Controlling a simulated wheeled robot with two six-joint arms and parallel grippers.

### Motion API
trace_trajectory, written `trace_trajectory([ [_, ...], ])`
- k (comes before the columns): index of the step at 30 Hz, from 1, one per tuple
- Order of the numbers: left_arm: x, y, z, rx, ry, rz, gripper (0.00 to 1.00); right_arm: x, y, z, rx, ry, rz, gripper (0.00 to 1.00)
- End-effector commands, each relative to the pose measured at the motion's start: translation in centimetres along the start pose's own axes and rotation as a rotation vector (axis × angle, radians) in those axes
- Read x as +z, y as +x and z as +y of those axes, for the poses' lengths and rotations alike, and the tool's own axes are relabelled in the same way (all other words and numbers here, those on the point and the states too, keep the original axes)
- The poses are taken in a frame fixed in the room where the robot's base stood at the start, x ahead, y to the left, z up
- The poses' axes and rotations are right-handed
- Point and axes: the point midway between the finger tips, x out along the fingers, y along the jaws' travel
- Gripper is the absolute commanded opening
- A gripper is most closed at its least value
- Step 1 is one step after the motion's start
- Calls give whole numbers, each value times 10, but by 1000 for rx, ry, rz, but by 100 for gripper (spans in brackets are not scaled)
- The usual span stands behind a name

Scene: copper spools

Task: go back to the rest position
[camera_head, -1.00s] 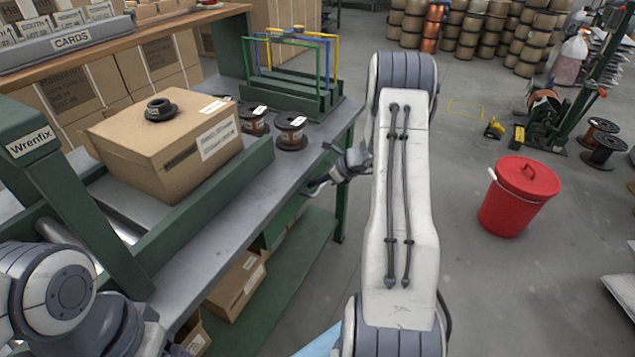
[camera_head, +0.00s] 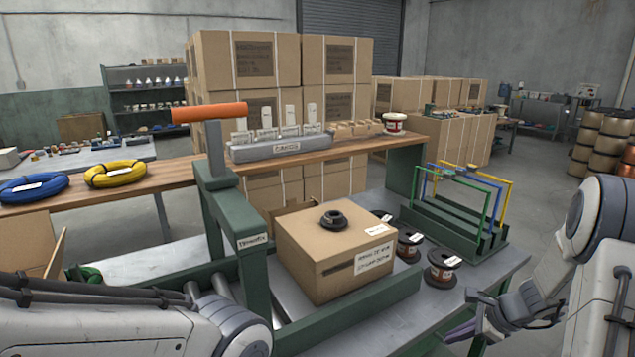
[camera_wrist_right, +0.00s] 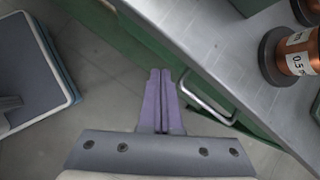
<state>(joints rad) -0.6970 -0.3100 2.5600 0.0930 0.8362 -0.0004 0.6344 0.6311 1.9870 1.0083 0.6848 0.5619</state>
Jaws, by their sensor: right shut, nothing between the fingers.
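My right gripper (camera_head: 482,300) is at the lower right in the head view, beside the front right edge of the metal bench (camera_head: 490,268). In the right wrist view its two purple fingers (camera_wrist_right: 159,80) are together with nothing between them. They are over the floor next to the bench's green side, apart from the spools. My left arm shows at the lower left of the head view. Its gripper is not in view.
A green post (camera_head: 232,215) rises left of the box.

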Motion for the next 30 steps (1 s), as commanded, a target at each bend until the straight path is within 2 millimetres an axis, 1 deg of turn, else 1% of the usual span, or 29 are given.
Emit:
trace_trajectory([
  [1,0,0,0,0,0,0,87,32,-3,30,76,-250,56,0],
  [2,0,0,0,0,0,0,87,43,-5,47,119,-397,88,0],
  [3,0,0,0,0,0,0,87,55,-9,68,171,-591,127,0],
  [5,0,0,0,0,0,0,87,68,-16,94,236,-861,173,0],
  [6,0,0,0,0,0,0,87,76,-21,108,273,-1029,197,0],
  [8,0,0,0,0,0,0,87,84,-28,127,320,-1263,225,0],
  [9,0,0,0,0,0,0,87,89,-32,138,346,-1411,241,0],
  [11,0,0,0,0,0,0,87,96,-38,153,379,-1624,258,0],
  [12,0,0,0,0,0,0,87,100,-42,162,397,-1760,268,0],
  [14,0,0,0,0,0,0,87,107,-47,174,421,-1963,280,0],
  [15,0,0,0,0,0,0,87,110,-51,183,434,-2097,285,0],
  [16,0,-12,1,0,0,-1,87,125,-60,186,442,-2126,267,0],
  [17,-1,-19,1,0,0,-1,87,137,-66,193,453,-2144,244,0],
  [18,-1,-26,2,0,0,0,87,150,-73,202,467,-2176,215,0],
  [20,-2,-36,3,0,0,1,87,168,-84,218,488,-2229,171,0],
  [21,-2,-43,3,0,0,1,87,180,-93,230,505,-2267,139,0],
  [23,-3,-54,4,0,0,1,87,198,-107,248,531,-2326,90,0],
  [24,-3,-61,4,0,0,0,87,208,-117,260,549,-2365,56,0],
  [27,-4,-78,6,0,0,0,87,230,-143,291,598,-2462,-29,0],
  [30,-5,-89,6,0,0,0,87,241,-165,316,643,-2537,-101,0],
])
